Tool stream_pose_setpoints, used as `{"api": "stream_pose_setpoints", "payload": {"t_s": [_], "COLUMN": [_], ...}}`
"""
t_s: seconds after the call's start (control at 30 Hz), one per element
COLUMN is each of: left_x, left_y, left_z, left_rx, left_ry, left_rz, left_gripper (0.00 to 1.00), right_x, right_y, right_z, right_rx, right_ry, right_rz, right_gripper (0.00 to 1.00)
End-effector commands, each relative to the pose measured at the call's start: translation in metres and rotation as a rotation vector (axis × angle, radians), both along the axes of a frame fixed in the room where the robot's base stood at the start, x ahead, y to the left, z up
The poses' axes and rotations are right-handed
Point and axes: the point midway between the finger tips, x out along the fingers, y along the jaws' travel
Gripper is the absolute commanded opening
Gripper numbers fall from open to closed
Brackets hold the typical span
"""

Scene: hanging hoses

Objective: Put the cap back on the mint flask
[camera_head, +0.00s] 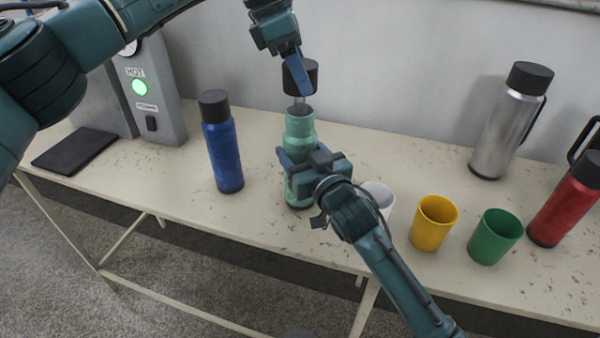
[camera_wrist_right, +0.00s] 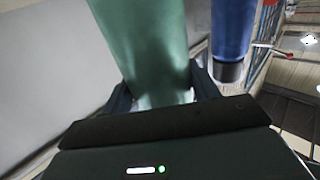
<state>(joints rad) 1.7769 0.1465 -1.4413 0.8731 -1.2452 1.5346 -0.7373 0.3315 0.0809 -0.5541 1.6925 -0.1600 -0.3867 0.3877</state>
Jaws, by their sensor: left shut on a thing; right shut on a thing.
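The mint flask (camera_head: 299,124) stands on the table, its top uncapped. My right gripper (camera_head: 296,168) is shut around its body, and my arm hides part of its lower half. In the right wrist view the flask (camera_wrist_right: 145,45) fills the space between the fingers. The black cap (camera_head: 300,77) is held in my left gripper (camera_head: 297,72), just above the flask's mouth. A pale stem-like part shows beneath the cap, close to the opening. I cannot tell whether it touches the flask.
A blue flask (camera_head: 222,145) stands to the left. White (camera_head: 379,196), yellow (camera_head: 434,222) and green (camera_head: 495,237) cups stand to the right, with silver (camera_head: 505,125) and red (camera_head: 567,205) flasks beyond. A hot-water machine (camera_head: 150,90) and dark mat (camera_head: 74,150) are at far left.

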Motion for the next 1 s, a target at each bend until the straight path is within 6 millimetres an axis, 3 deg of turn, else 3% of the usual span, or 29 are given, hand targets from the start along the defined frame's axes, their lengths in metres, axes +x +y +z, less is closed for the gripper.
{"api": "stream_pose_setpoints", "payload": {"t_s": [0.43,0.57,0.9,1.0], "left_x": [0.000,0.000,0.000,0.000], "left_y": [0.000,0.000,0.001,0.000], "left_z": [0.000,-0.003,-0.047,-0.050], "left_rx": [0.000,0.000,-0.002,-0.004], "left_ry": [0.000,0.001,0.002,0.000], "left_rz": [0.000,0.000,0.000,0.001], "left_gripper": [0.31,0.31,0.31,0.31], "right_x": [0.000,0.000,0.000,0.000], "right_y": [0.000,0.000,0.000,0.000], "right_z": [0.000,0.000,0.000,0.000], "right_rx": [-0.001,-0.001,-0.001,-0.001], "right_ry": [0.000,0.000,0.000,0.000], "right_rz": [0.000,0.000,0.000,0.000], "right_gripper": [0.19,0.19,0.18,0.18]}}
